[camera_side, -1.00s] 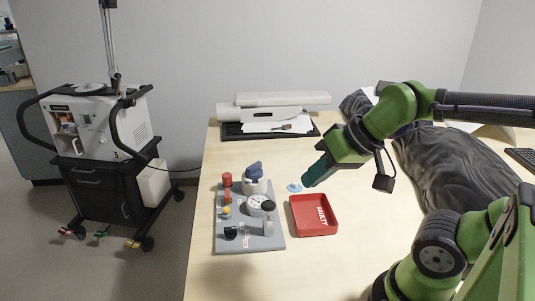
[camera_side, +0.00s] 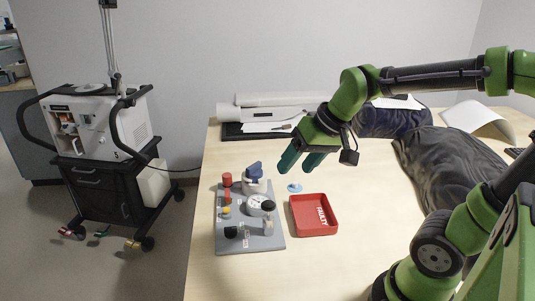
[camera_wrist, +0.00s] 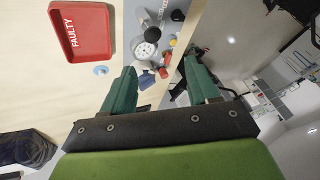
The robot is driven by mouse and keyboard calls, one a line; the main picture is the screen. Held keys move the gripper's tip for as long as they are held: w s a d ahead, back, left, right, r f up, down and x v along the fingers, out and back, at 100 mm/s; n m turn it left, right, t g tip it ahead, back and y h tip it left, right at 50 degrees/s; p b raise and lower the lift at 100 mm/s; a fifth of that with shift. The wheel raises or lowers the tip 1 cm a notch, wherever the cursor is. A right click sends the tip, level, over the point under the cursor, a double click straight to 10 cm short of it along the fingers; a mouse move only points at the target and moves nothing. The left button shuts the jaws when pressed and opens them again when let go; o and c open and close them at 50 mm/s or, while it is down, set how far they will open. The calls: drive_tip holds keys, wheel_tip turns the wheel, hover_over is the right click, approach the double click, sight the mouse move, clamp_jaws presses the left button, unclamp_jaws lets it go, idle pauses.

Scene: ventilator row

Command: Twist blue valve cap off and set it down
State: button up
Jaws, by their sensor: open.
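The blue valve cap (camera_side: 254,170) sits on a white fitting at the back of the grey panel (camera_side: 243,249). In the wrist view the blue cap (camera_wrist: 146,81) shows beyond and between the two fingers. My gripper (camera_side: 298,166) is above the table, to the right of the cap and apart from it. Its two green fingers are spread and nothing is between them. The wrist view also shows the open fingers (camera_wrist: 160,70). A light blue disc (camera_side: 294,187) lies flat on the table between panel and tray.
A red tray (camera_side: 314,232) marked FAULTY stands right of the panel. The panel also bears a white gauge (camera_side: 257,204), a red knob (camera_side: 227,179) and other fittings close to the cap. Dark cloth (camera_side: 440,165) covers the right side. The table's front is clear.

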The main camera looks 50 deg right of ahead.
sight(254, 165)
drive_tip(key=o, duration=0.6)
drive_tip(key=w+d, duration=0.3)
drive_tip(key=w, duration=0.1)
drive_tip(key=w+d+f+n+g, duration=0.1)
drive_tip(key=w+d, duration=0.2)
drive_tip(key=w, duration=0.1)
drive_tip(key=w+d+n+h, duration=0.1)
drive_tip(key=w+d, duration=0.2)
drive_tip(key=w, duration=0.1)
drive_tip(key=shift+w+d+f, duration=0.15)
drive_tip(key=shift+w+f, duration=0.2)
drive_tip(key=shift+w, duration=0.05)
drive_tip(key=w+d+r+n, duration=0.1)
drive_tip(key=w+d+n, duration=0.2)
drive_tip(key=w, duration=0.1)
drive_tip(key=x, duration=1.6)
drive_tip(key=shift+f, duration=0.2)
